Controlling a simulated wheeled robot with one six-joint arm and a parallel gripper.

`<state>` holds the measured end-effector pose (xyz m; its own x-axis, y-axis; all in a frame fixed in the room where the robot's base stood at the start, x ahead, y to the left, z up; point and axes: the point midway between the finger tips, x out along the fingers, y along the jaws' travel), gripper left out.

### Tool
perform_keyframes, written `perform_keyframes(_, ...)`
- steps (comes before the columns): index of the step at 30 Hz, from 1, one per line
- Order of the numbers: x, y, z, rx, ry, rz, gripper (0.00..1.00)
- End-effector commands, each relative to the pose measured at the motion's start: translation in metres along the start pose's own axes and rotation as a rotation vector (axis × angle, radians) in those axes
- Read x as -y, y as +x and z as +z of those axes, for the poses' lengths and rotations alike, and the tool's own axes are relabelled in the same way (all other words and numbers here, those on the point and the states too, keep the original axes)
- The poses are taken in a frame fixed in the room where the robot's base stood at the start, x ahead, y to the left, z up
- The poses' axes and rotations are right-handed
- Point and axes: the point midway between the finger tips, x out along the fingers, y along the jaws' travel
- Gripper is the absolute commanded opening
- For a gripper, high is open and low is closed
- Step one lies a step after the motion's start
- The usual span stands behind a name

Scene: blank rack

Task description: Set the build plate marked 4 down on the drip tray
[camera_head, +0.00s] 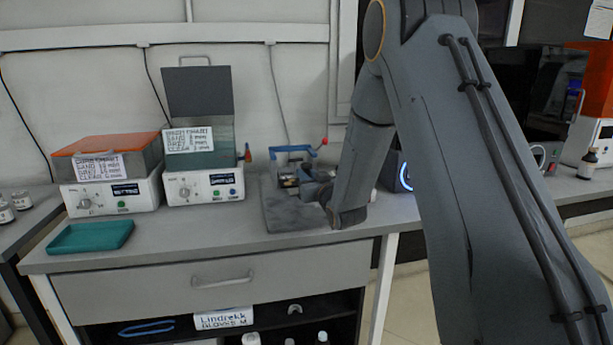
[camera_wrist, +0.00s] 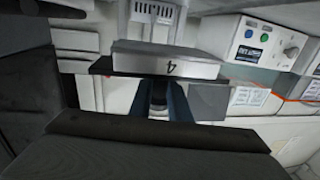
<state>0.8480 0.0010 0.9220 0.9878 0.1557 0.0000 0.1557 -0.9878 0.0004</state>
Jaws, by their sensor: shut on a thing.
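The build plate marked 4 (camera_wrist: 180,64) is a light grey block with a dark 4 on its near face in the wrist view. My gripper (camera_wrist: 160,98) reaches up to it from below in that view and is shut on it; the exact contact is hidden. In the head view my gripper (camera_head: 314,190) is low over the bench, beside a blue-handled fixture, and the plate cannot be clearly made out there. The drip tray (camera_head: 92,238), a shallow teal tray, lies empty at the bench's left front, well apart from my gripper.
Two white machines stand behind the tray, one with an orange lid (camera_head: 110,144), one with a raised dark lid (camera_head: 198,92). The bench front (camera_head: 190,231) between tray and mat is clear.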

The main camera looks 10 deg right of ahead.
Motion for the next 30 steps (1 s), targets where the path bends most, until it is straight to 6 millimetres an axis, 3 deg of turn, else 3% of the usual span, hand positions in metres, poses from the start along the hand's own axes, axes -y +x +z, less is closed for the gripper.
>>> perform_keyframes(18,0.000,0.001,0.064,-0.001,0.001,0.000,0.00)
perform_keyframes(30,0.000,0.000,0.070,-0.002,0.000,0.000,0.00)
